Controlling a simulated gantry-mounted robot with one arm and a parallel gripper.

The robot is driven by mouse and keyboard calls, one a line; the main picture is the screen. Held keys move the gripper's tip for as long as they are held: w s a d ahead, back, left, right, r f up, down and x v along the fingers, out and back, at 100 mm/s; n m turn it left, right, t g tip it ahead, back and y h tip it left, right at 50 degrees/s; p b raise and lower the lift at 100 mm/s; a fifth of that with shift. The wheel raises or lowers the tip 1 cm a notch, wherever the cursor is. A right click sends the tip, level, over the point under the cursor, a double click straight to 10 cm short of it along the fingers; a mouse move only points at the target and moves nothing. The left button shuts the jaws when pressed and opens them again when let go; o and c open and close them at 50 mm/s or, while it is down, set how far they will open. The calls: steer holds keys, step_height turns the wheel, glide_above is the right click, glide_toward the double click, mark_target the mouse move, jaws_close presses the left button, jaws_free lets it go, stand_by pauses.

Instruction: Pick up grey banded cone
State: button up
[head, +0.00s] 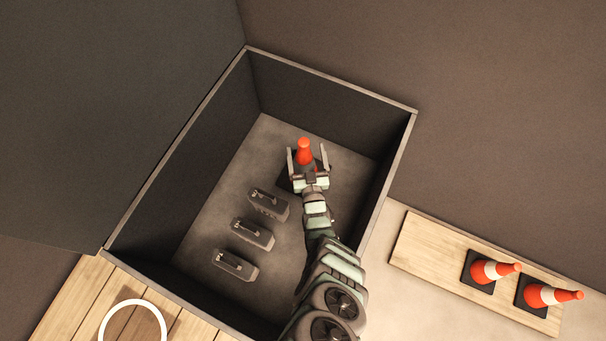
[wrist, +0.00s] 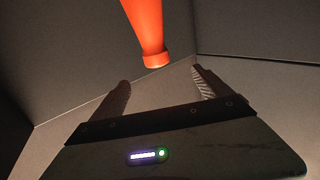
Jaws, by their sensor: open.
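An orange cone (head: 304,148) stands in the dark open bin on a dark base, part of which shows beside my gripper. The cone's upper part shows between the fingers in the head view. No grey band can be made out; its lower part is largely hidden by my gripper. My gripper (head: 308,158) is open, with one finger on each side of the cone in that view. In the wrist view the cone (wrist: 148,30) hangs in from the top edge, its blunt tip just beyond the open fingers (wrist: 160,88). I see no contact.
The dark bin (head: 178,175) has high walls around the cone. Several grey blocks with handles (head: 252,233) lie on its floor, left of my arm. Outside, a wooden board (head: 432,257) holds two orange cones with white bands (head: 488,270). A white ring (head: 101,325) shows at lower left.

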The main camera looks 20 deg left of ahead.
mark_target(305, 166)
step_height(305, 166, down, 15)
steer(key=b, duration=1.1)
steer(key=shift+r+b, duration=0.1)
steer(key=shift+b, duration=0.3)
steer(key=shift+b+x, duration=1.15)
steer(key=shift+x, duration=1.45)
steer(key=shift+r, duration=0.15)
jaws_close()
